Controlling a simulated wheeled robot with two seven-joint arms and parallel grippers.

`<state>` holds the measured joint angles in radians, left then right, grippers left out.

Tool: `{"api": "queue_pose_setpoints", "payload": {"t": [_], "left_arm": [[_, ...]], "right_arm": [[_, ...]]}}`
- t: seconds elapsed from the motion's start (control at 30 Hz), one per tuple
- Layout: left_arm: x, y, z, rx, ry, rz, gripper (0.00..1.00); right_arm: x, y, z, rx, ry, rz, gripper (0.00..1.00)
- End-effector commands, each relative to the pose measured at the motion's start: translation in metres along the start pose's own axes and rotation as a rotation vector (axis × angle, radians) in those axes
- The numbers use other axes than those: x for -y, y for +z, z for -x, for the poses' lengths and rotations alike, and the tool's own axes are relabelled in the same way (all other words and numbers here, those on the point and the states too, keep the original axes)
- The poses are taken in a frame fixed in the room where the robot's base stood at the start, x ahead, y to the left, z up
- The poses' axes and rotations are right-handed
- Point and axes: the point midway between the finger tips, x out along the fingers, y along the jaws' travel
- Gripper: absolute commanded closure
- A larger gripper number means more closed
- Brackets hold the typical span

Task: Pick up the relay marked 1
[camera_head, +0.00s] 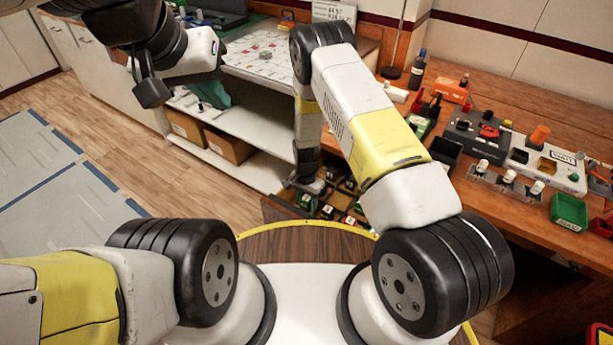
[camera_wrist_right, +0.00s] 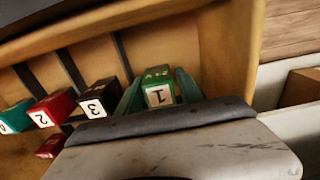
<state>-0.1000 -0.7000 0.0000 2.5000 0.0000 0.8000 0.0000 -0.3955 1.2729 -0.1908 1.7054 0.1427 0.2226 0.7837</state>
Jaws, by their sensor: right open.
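The relay marked 1 (camera_wrist_right: 159,92) is a green block with a white label, lying in a wooden drawer in the right wrist view. My right gripper (camera_wrist_right: 158,94) is open, with one teal finger on each side of this relay. Whether the fingers touch it is unclear. In the head view my right gripper (camera_head: 305,186) reaches down into the drawer and is small and dark. My left gripper (camera_head: 213,92) is at the upper left, by the white bench, with teal fingers; their opening is unclear.
A black relay marked 3 (camera_wrist_right: 98,97) and a red relay marked 2 (camera_wrist_right: 52,108) stand left of relay 1, with dark dividers between. The drawer wall (camera_wrist_right: 232,48) is close on the right. A workbench (camera_head: 480,95) with tools stands at the right.

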Motion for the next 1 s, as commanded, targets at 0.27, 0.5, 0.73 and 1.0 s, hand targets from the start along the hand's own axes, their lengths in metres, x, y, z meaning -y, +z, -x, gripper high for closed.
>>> {"api": "queue_pose_setpoints", "payload": {"t": [0.27,0.5,0.73,1.0], "left_arm": [[0.0,0.0,0.0,0.0,0.0,0.0,1.0],[0.0,0.0,0.0,0.0,0.0,0.0,1.0],[0.0,0.0,0.0,0.0,0.0,0.0,1.0],[0.0,0.0,0.0,0.0,0.0,0.0,1.0]], "right_arm": [[0.0,0.0,0.0,0.0,0.001,0.0,1.0],[0.0,0.0,0.001,0.0,0.001,0.001,1.0],[0.001,-0.001,0.024,-0.002,-0.002,0.001,1.0],[0.0,0.0,0.078,-0.001,-0.001,0.001,1.0]]}}
